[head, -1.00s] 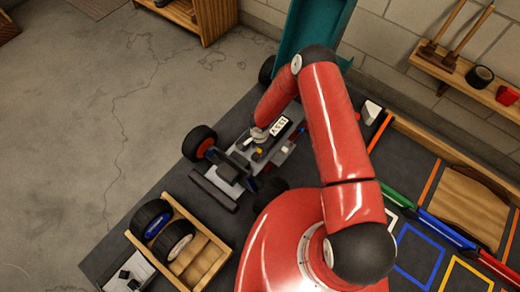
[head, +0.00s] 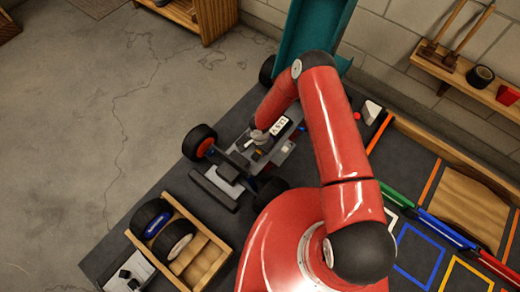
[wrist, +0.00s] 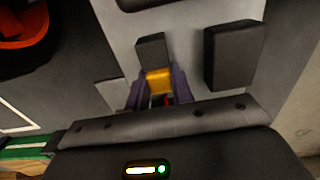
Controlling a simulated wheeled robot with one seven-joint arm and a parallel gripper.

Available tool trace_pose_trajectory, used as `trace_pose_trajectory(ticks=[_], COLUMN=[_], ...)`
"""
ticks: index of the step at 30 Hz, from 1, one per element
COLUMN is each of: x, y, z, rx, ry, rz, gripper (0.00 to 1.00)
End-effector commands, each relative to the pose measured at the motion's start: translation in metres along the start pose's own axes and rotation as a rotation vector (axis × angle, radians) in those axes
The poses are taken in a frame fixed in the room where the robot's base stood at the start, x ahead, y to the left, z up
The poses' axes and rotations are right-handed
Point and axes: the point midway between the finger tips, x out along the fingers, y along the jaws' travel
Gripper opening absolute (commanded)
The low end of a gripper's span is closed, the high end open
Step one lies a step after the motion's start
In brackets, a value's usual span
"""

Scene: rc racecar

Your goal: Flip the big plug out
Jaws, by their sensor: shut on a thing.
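A yellow plug (wrist: 160,81) sits between the two purple-grey fingers of my gripper (wrist: 159,88) in the wrist view. The gripper is shut on it. A dark block (wrist: 151,50) adjoins the plug's far side, above the car's grey plate (wrist: 191,32). In the head view my gripper is small and mostly hidden by my wrist, low over the middle of the racecar (head: 228,168). A small yellow spot of the plug (head: 258,154) shows there. I cannot tell whether the plug is still seated.
A second dark block (wrist: 233,56) stands right of the plug in the wrist view. A wooden tray (head: 207,260) with wheels is at the table's front left. A labelled block (head: 280,126) lies on the car. A teal chute (head: 308,35) stands behind.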

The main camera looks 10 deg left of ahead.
Motion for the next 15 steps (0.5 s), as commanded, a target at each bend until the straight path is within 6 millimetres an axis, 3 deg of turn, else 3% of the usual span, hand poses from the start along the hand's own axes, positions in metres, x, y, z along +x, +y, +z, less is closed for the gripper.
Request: trace_pose_trajectory(ticks=[7, 15], x=[0.003, -0.001], y=[-0.001, -0.001], z=[-0.022, -0.026], rx=[0.002, 0.001], ry=[0.003, 0.004], rz=[-0.001, -0.002], gripper=[0.00, 0.00])
